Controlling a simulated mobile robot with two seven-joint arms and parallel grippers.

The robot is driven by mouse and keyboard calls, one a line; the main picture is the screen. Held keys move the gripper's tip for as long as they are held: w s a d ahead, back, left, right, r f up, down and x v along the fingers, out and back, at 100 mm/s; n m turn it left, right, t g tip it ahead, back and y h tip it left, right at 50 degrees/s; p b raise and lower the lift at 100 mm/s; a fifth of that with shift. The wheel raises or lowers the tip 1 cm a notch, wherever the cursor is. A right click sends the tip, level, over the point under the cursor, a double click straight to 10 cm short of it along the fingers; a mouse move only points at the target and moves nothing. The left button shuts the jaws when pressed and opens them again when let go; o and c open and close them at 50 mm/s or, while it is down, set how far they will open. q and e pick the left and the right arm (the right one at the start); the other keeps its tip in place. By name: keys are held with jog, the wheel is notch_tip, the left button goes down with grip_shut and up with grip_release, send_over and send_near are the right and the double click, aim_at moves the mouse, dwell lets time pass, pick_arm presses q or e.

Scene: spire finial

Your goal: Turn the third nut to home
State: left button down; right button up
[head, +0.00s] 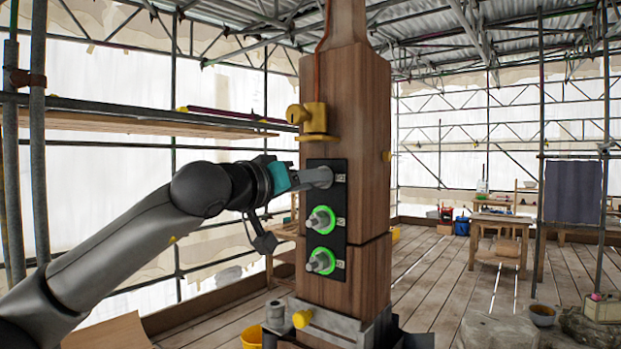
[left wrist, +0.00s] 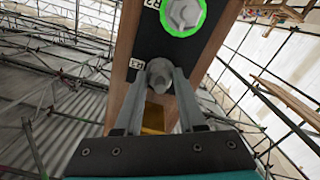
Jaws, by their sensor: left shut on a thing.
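A dark plate (head: 325,242) on the wooden post carries a column of nuts. The middle nut (head: 321,220) and the bottom nut (head: 321,261) each sit inside a green ring. My right gripper is not in view.
The wooden post (head: 368,130) stands close in front, with a yellow fitting (head: 313,119) just above the plate. Scaffold poles and a plank rail (head: 150,124) are at the left. A wooden table (head: 500,225) stands behind right on open floor.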

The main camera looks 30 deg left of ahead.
pick_arm(q)
jog(key=shift+m, duration=0.3)
jog(key=c, duration=0.5)
grip_release()
jog(key=shift+s, duration=0.1)
jog(key=s+a+b, duration=0.1)
jog(key=s+b, duration=0.6)
jog(key=s, duration=0.8)
jog(key=shift+a, duration=0.1)
